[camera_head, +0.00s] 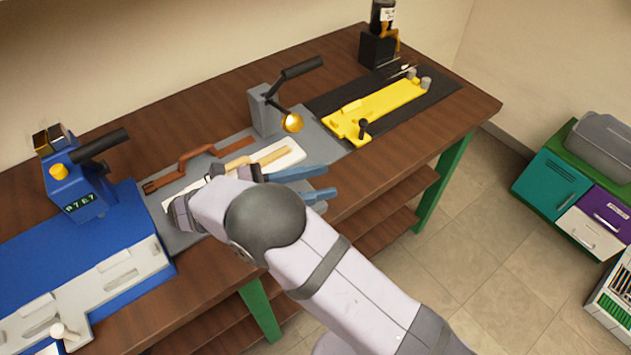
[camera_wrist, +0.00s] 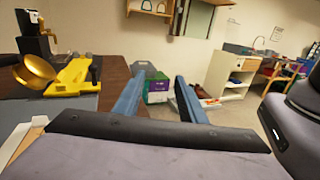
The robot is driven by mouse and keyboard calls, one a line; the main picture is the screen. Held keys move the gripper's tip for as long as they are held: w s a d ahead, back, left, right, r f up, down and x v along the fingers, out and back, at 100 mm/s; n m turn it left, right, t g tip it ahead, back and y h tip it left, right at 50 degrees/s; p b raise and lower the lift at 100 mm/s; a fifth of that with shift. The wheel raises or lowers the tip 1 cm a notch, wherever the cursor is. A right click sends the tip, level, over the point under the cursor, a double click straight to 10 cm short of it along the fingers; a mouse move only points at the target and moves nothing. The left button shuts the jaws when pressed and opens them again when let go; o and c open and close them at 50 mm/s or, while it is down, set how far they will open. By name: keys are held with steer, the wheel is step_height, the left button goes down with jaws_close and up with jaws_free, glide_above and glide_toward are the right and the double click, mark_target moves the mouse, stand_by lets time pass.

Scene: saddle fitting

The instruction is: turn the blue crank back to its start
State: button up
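The blue machine (camera_head: 78,190) stands at the left of the bench. A black handle (camera_head: 101,146) sticks out from its upper part, angled up to the right; I take this for the crank. A yellow knob (camera_head: 59,171) and a small digit counter (camera_head: 80,203) are on the same machine. My gripper (camera_head: 328,182) is well to the right of it, over the front edge of the bench, fingers pointing right. Its two blue fingers stand apart with nothing between them, as the wrist view (camera_wrist: 160,82) also shows. The blue machine is not in the wrist view.
A grey post with a black lever and gold cup (camera_head: 291,122) stands mid-bench. A yellow fixture (camera_head: 376,108) sits on a black mat at right. A brown bar (camera_head: 205,158) and a pale board (camera_head: 292,156) lie close behind my arm. A dark bottle stands at the back.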

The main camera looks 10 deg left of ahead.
step_height(320, 180, up, 5)
steer(key=p, duration=0.4)
steer(key=shift+r, duration=0.1)
steer(key=s+a+f+n+t+y+b, duration=0.1)
steer(key=f+n+t+y+b, duration=0.1)
steer(key=f, duration=0.1)
steer(key=s+a+f+n+t+y+b, duration=0.1)
steer(key=a+f+n+t+y+b, duration=0.1)
steer(key=f+t, duration=0.1)
steer(key=s+a+f+n+t+y+b, duration=0.1)
steer(key=s+f+n+t+y+b, duration=0.1)
steer(key=f, duration=0.1)
steer(key=shift+a+n+t, duration=0.3)
steer(key=shift+a+t, duration=0.05)
steer(key=shift+t, duration=0.05)
steer(key=shift+s+a+f+n+t+y, duration=0.3)
steer(key=shift+f+n+y, duration=0.15)
steer(key=shift+y, duration=0.35)
steer(key=shift+p+x, duration=0.75)
steer(key=shift+x, duration=2.95)
jaws_close()
